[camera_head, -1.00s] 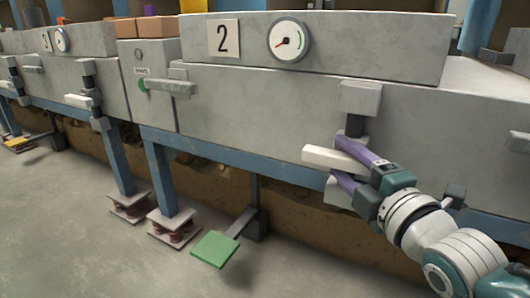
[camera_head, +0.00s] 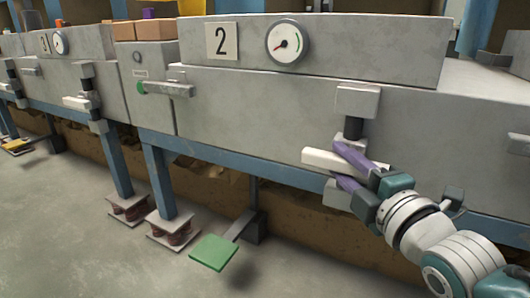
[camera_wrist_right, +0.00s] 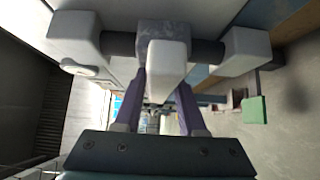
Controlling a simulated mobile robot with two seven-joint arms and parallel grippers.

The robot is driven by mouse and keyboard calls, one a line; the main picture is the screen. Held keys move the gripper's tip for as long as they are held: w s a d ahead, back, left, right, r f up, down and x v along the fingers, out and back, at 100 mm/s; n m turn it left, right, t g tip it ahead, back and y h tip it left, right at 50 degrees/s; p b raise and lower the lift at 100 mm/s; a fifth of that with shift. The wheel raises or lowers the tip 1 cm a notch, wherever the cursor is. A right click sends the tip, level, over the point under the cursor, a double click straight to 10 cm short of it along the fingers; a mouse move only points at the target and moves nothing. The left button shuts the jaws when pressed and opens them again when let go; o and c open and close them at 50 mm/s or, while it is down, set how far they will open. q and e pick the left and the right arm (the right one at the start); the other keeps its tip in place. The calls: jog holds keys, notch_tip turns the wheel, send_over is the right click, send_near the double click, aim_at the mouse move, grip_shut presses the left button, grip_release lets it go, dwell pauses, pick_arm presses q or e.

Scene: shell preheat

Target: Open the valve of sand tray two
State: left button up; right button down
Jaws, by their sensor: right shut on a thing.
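Sand tray two is the grey box with the number 2 plate (camera_head: 222,40) and a round gauge (camera_head: 288,41), its red needle pointing to the lower left. Its valve has a white lever handle (camera_head: 328,160) on a dark vertical shaft below a grey block (camera_head: 358,99). My right gripper (camera_head: 345,163) has its purple fingers closed about the handle. In the right wrist view the white handle (camera_wrist_right: 166,68) stands between the fingers of my right gripper (camera_wrist_right: 160,98). My left gripper is not in view.
A green pedal (camera_head: 213,252) stands low in front of the tray's blue frame. The floor in front is clear.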

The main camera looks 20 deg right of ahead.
dwell(0.5)
dwell(0.3)
jog(key=shift+r+p, duration=0.15)
jog(key=shift+p, duration=0.35)
jog(key=n+g+p, duration=0.2)
jog(key=p, duration=0.2)
jog(key=n+g+h+p, duration=0.1)
jog(key=g+p, duration=0.1)
jog(key=p, duration=0.3)
jog(key=n+g+p, duration=0.2)
jog(key=g+p, duration=0.1)
jog(key=p, duration=0.1)
jog(key=shift+w+r+n+h, duration=0.1)
jog(key=shift+r+n+h, duration=0.2)
jog(key=shift+h, duration=0.1)
jog(key=shift+f+n+g+h+p, duration=0.1)
jog(key=shift+n+g+h+p, duration=0.25)
jog(key=shift+g+p, duration=0.35)
jog(key=shift+f+n+g+h+p, duration=0.1)
jog(key=shift+n+g+h+p, duration=0.3)
jog(key=shift+n+g, duration=0.1)
jog(key=shift+f+n+g+h, duration=0.15)
jog(key=shift+n+g+h, duration=0.2)
jog(key=shift+g, duration=0.15)
jog(key=shift+n+g+h+b, duration=0.5)
jog(key=shift+g+b, duration=0.05)
jog(key=shift+g, duration=0.25)
jog(key=shift+f, duration=0.1)
